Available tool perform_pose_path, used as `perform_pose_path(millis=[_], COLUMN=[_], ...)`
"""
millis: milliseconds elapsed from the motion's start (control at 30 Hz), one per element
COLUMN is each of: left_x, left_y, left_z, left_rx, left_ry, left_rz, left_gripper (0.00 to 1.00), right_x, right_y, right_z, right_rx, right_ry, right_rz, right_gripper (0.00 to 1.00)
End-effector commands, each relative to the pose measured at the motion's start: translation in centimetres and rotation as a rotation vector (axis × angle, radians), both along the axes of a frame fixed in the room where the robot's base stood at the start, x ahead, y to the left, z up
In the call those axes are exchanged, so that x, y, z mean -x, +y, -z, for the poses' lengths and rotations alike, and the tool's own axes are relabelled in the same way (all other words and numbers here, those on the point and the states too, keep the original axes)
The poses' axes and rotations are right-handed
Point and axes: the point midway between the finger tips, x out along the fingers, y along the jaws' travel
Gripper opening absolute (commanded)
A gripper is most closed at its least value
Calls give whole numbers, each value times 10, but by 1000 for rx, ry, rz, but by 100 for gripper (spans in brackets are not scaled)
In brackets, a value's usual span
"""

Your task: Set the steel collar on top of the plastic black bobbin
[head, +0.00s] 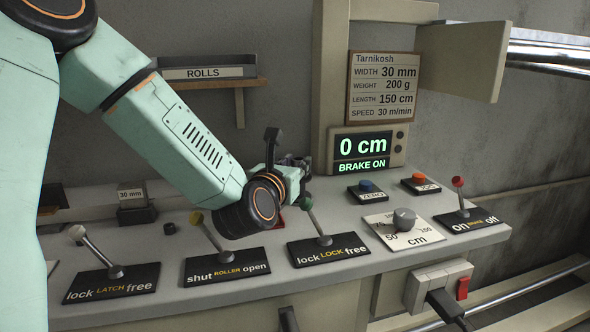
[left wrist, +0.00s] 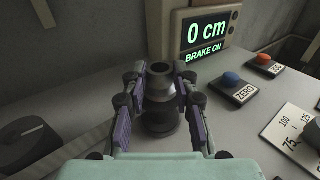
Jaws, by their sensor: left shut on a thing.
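My left gripper (left wrist: 159,78) shows in the left wrist view with its purple-padded fingers shut on a dark grey, round piece with a hole in its top, which looks like the steel collar (left wrist: 159,88). A wider black round body, likely the bobbin (left wrist: 160,122), shows directly below it between the fingers. I cannot tell whether the two touch. In the head view my left gripper (head: 293,172) is over the console's back part, below and left of the display; its arm hides most of it and what it holds. My right gripper is not in view.
The grey console (head: 360,258) carries levers for latch (head: 97,252), roller (head: 210,237), lock (head: 315,220) and on/off (head: 461,196), and a dial (head: 404,220). The display (head: 364,149) reads 0 cm, BRAKE ON.

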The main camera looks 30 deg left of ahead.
Motion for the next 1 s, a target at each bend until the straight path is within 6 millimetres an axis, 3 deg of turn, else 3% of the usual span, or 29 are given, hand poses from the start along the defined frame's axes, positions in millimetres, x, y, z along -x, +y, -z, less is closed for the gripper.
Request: perform_pose_path(millis=[600, 633, 867, 1000], left_x=[-2, -2, -2, -2], left_y=[1, 1, 1, 1], left_z=[9, 8, 7, 7], left_rx=[-1, 0, -1, -1], left_ry=[-4, -2, -2, -2], left_rz=[-1, -1, -1, -1], left_gripper=[0, 30, 50, 51], right_x=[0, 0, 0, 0], right_y=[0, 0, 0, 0], right_z=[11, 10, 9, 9], right_rx=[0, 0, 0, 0], right_ry=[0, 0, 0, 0], right_rz=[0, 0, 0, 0], right_gripper=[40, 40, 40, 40])
